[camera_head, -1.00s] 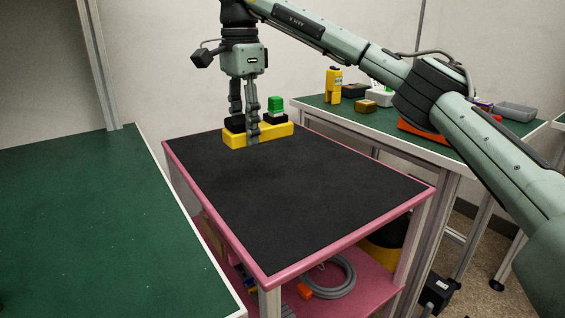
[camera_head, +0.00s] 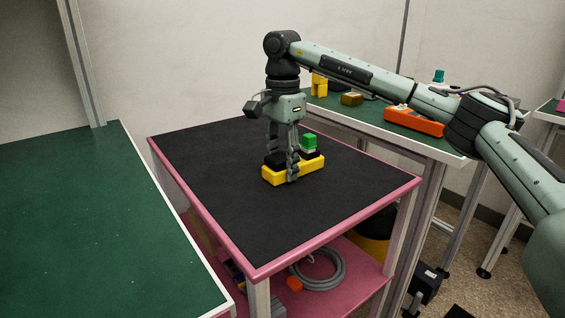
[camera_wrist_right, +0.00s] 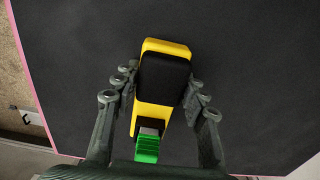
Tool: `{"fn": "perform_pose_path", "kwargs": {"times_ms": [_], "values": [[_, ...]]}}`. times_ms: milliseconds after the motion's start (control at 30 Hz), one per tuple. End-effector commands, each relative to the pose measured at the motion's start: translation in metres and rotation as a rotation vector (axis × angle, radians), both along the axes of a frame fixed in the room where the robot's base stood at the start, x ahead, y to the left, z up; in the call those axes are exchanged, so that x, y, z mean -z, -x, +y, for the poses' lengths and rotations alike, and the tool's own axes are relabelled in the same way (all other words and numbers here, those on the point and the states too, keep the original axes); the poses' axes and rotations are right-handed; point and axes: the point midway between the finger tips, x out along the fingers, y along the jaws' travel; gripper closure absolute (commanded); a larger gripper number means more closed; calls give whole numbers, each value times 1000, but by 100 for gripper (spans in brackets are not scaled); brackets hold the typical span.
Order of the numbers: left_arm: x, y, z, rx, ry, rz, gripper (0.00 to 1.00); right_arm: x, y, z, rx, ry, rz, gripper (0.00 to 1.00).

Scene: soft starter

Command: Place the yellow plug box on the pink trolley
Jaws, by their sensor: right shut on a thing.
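The yellow plug box (camera_head: 279,177) has a black block and a green-and-white part on top. It is at the black top of the pink trolley (camera_head: 225,205), near the back right; whether its base touches the mat I cannot tell. My right gripper (camera_head: 283,167) points down and is shut on the box, with fingers on both sides. In the right wrist view the box (camera_wrist_right: 150,118) lies between the fingers (camera_wrist_right: 158,105), its green part toward the palm. My left gripper is not in view.
A green table (camera_head: 90,230) stands at the left, close to the trolley. The trolley's lower shelf holds a coiled grey hose (camera_head: 318,270). The front of the trolley top is clear.

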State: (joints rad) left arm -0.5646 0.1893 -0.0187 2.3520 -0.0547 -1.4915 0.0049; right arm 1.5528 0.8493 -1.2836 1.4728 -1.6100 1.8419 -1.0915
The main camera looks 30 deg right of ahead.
Motion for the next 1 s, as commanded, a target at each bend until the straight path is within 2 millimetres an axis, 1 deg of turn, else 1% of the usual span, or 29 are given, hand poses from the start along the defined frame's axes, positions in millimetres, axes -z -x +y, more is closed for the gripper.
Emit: {"fn": "perform_pose_path", "kwargs": {"times_ms": [133,267,300,433,667,767,867,1000], "values": [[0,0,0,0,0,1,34,-2,0,0,0,0,-2,93],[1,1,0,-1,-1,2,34,1,0,0,0,0,-2,93],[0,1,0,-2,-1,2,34,1,0,0,0,0,-1,53],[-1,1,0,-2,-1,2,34,1,0,0,0,0,-1,37],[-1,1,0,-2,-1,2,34,0,0,0,0,0,-1,37],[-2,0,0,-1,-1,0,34,-2,-1,0,0,0,-2,37],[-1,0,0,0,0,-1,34,-12,-1,1,0,-1,-4,37],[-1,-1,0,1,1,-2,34,-39,-1,1,-1,-1,-5,37]]}}
